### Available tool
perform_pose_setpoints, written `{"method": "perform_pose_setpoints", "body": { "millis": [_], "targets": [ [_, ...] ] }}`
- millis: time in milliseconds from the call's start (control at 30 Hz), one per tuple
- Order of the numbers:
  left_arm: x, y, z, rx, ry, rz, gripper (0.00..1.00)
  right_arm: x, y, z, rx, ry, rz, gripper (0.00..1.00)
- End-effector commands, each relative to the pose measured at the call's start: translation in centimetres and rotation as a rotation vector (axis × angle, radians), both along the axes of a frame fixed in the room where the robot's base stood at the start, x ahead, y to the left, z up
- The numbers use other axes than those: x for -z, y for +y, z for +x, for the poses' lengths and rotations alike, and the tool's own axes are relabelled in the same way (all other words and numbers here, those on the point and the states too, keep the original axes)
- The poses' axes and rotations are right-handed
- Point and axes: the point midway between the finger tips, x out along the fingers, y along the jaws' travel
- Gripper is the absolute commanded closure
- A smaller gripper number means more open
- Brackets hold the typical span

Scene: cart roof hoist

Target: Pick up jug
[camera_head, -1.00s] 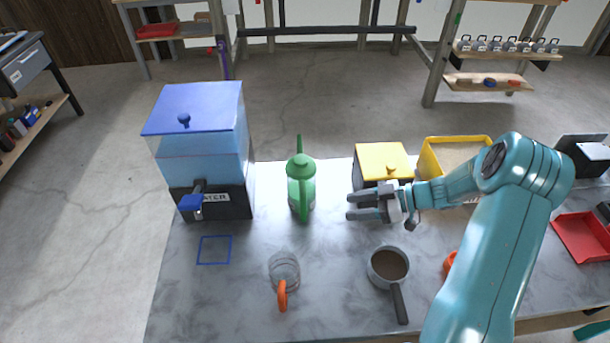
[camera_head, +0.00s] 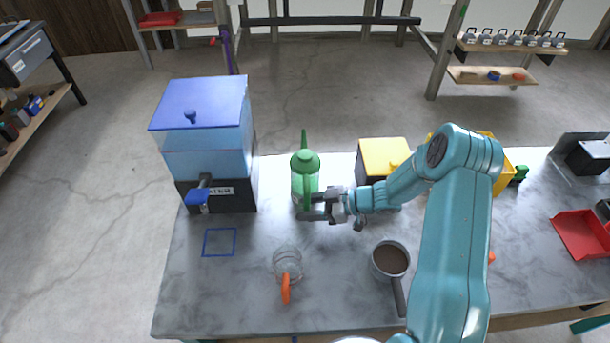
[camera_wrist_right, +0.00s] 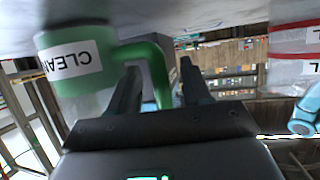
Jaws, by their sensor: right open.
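The green jug (camera_head: 306,180) stands upright on the grey bench, right of the water dispenser. In the right wrist view, the jug (camera_wrist_right: 90,85) is at the left, with a white label reading "CLEAN". Its green handle (camera_wrist_right: 157,72) shows between the two dark fingers. My right gripper (camera_head: 316,206) is open at the near right side of the jug, fingers pointing left. The fingers (camera_wrist_right: 158,85) appear apart from the handle, though contact is hard to tell. My left gripper is not in view.
A blue-lidded water dispenser (camera_head: 205,150) stands at left, behind a blue square outline (camera_head: 220,242). A glass cup with an orange handle (camera_head: 286,288) and a dark-filled pan (camera_head: 390,260) stand in front. A yellow box (camera_head: 384,158) and yellow bin (camera_head: 500,185) are right. A red tray (camera_head: 582,235) is far right.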

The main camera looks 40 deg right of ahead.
Motion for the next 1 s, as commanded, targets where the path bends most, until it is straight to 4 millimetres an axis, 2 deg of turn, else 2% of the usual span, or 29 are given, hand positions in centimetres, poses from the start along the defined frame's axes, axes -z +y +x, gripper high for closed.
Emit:
{"method": "perform_pose_setpoints", "body": {
  "millis": [133, 400, 433, 567, 600, 1000],
  "targets": [
    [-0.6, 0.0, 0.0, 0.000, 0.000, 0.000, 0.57, 0.7, 1.4, 1.4, -0.002, -0.001, 0.001, 0.52],
    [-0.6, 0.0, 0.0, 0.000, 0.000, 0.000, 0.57, 0.9, 1.6, 1.7, 0.001, -0.001, -0.001, 0.52],
    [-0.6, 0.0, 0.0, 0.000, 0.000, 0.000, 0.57, 0.9, 1.6, 1.7, 0.001, -0.001, -0.001, 0.55],
    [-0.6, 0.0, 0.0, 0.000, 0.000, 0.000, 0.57, 0.9, 1.6, 1.7, 0.001, -0.001, -0.001, 0.97],
    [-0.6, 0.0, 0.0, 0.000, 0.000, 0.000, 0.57, 0.9, 1.6, 1.7, 0.001, -0.001, -0.001, 1.00],
    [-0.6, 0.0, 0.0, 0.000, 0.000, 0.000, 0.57, 0.2, 1.6, 1.7, -0.001, -0.005, -0.002, 1.00]
  ]
}}
